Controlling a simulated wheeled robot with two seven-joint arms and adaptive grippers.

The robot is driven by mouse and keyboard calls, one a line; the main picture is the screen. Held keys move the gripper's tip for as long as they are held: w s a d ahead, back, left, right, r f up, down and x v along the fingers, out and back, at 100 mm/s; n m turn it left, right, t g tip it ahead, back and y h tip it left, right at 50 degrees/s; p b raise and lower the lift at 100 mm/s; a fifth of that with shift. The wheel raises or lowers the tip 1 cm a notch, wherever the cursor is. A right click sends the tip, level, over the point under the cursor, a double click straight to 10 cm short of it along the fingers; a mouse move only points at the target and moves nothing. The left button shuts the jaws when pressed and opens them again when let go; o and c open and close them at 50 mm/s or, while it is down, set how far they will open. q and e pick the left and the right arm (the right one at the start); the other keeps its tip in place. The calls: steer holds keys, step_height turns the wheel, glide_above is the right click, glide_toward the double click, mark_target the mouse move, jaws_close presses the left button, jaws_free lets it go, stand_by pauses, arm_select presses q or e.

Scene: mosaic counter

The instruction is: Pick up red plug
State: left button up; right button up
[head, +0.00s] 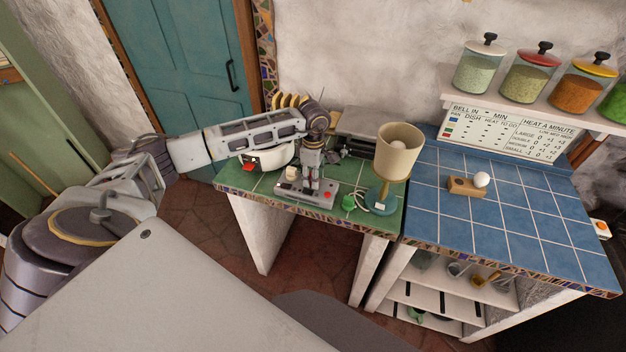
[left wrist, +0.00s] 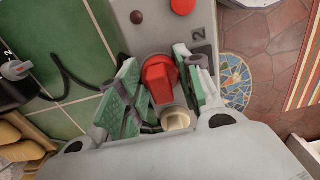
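In the left wrist view the red plug (left wrist: 160,82) stands on a grey panel (left wrist: 152,38) between the two green-padded fingers of my left gripper (left wrist: 158,62). The fingers are apart on either side of it, with a small gap showing on the left; contact on the right cannot be made out. In the head view my left gripper (head: 312,188) points down over the grey panel (head: 289,194) on the green tiled counter, and it hides the red plug there. My right gripper is not in view.
A cream round piece (left wrist: 177,121) sits close to the red plug. A red button (left wrist: 183,6) is on the panel. A white appliance (head: 272,160) stands left of the gripper, a lamp (head: 397,150) right. The blue counter (head: 520,215) is mostly clear.

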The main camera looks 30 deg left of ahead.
arm_select(q)
steer(key=shift+c, duration=0.8)
steer(key=shift+r, duration=0.2)
steer(key=shift+r+b, duration=0.95)
steer(key=shift+r, duration=3.9)
